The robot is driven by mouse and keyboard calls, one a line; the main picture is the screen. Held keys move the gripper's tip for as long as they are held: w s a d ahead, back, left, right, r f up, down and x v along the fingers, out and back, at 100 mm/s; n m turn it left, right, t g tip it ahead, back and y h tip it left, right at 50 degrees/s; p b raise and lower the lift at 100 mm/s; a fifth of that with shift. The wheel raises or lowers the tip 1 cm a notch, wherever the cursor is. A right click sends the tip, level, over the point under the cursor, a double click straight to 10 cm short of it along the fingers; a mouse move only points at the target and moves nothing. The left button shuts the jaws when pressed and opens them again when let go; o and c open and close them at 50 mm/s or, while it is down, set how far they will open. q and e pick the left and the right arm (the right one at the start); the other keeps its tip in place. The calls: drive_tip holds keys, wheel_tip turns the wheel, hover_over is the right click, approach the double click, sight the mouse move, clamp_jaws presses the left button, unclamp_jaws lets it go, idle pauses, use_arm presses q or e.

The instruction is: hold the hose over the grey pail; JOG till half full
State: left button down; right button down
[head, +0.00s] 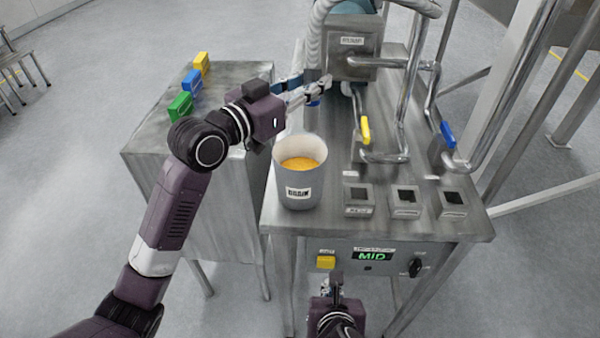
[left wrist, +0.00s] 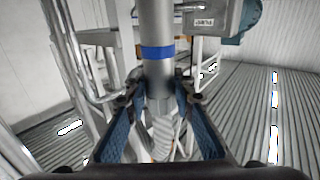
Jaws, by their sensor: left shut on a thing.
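The grey pail (head: 288,194) stands upright at the front left of the steel machine top. Orange-yellow product (head: 301,163) lies inside, below its rim. My left gripper (head: 312,90) appears above and behind the pail in the head view. In the left wrist view, its blue-padded fingers are shut on the grey hose (left wrist: 158,78), just by a blue band. I cannot make out the hose mouth or any stream. The yellow JOG button (head: 326,262) is on the front panel. My right gripper (head: 334,284) is just below and right of it, small and partly hidden; no contact is visible.
The panel display (head: 372,256) reads MID, with a black knob (head: 416,267) to its right. Yellow-handled (head: 365,130) and blue-handled (head: 448,134) valves stand among pipes. A side cabinet (head: 150,150) holds yellow, blue and green blocks.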

use_arm(q)
drive_tip(key=shift+d+r, duration=0.45)
drive_tip(key=shift+r, duration=0.4)
drive_tip(key=shift+d+r, duration=0.45)
drive_tip(key=shift+r, duration=0.4)
